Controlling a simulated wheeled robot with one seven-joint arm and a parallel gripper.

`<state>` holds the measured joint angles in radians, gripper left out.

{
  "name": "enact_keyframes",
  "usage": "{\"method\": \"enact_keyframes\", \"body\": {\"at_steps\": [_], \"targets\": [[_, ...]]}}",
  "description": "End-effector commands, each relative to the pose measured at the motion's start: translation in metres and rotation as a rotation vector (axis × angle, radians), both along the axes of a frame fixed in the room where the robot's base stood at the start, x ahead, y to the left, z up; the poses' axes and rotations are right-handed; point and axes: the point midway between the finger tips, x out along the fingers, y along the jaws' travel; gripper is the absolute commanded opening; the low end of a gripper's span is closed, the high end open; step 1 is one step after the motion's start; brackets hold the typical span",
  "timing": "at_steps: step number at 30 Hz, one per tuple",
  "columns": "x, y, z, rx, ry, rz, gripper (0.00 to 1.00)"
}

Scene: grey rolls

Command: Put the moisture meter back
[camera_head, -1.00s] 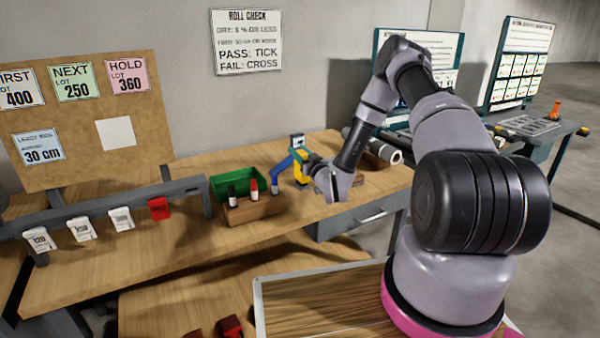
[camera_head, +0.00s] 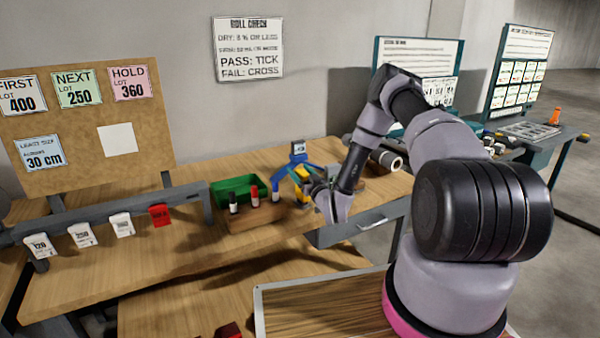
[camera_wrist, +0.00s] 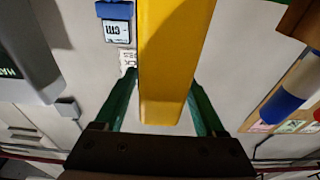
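The moisture meter (camera_wrist: 170,60) is a yellow bar between the two green fingers of my gripper (camera_wrist: 163,95) in the wrist view. Both fingertips lie along its sides and appear to grip it. In the head view, the yellow meter (camera_head: 303,191) shows beside my gripper (camera_head: 318,180), above the right end of the bench. A blue holder with a small label (camera_head: 298,149) stands just behind it. A blue labelled block (camera_wrist: 115,12) also shows in the wrist view, left of the meter. The meter's far end is out of the wrist view.
A wooden block (camera_head: 254,217) with black, red and blue markers stands close left of my gripper. A green bin (camera_head: 222,187) is behind it. A grey roll (camera_head: 386,158) lies to the right. Tagged packets hang on a rail (camera_head: 105,205) at left.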

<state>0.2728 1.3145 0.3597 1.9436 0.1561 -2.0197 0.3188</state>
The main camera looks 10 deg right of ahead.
Motion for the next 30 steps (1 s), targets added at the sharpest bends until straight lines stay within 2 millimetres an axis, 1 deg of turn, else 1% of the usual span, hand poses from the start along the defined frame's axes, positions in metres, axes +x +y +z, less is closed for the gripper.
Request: {"method": "enact_keyframes", "body": {"at_steps": [8,11,14,21,24,27,30], "targets": [[0.0,0.0,0.003,-0.001,0.0,0.0,0.72],[-0.012,-0.006,-0.001,0.001,0.005,-0.003,0.72],[-0.03,-0.012,-0.004,0.002,0.005,-0.004,0.72],[-0.079,-0.027,-0.012,0.002,0.005,-0.003,0.72],[-0.095,-0.032,-0.014,0.002,0.004,-0.004,0.72],[-0.106,-0.035,-0.016,0.001,0.003,-0.001,0.72],[-0.111,-0.037,-0.016,0.0,0.001,-0.002,0.72]]}}
